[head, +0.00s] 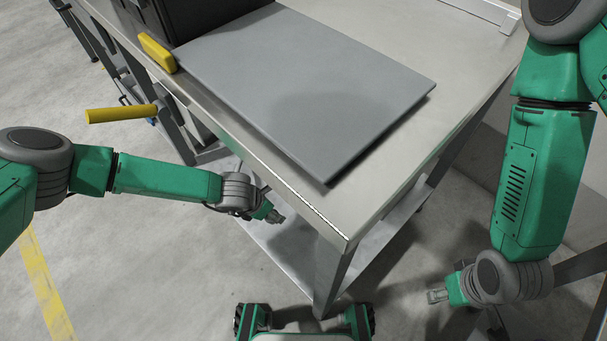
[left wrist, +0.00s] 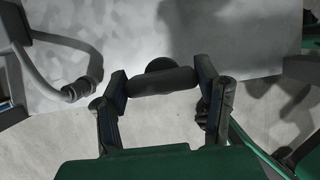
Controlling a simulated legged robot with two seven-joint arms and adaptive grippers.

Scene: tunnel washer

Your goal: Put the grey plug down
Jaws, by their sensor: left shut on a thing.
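The grey plug (left wrist: 162,82) shows in the left wrist view as a dark, short cylinder with a rounded knob behind it. It spans the gap between the fingers of my left gripper (left wrist: 162,88), which is shut on it. In the head view my left gripper (head: 275,217) is beside the table's left edge, below the top, and the plug cannot be made out there. My right gripper (head: 437,296) hangs low at the right of the table, apart from it. Its finger opening is too small to tell.
A metal table (head: 470,50) carries a large grey panel (head: 310,80), a dark case (head: 200,15) and a yellow block (head: 157,52). A yellow handle (head: 120,114) juts out left of the table. A lower shelf (head: 290,255) lies beneath. Open floor (head: 130,260) is at the left.

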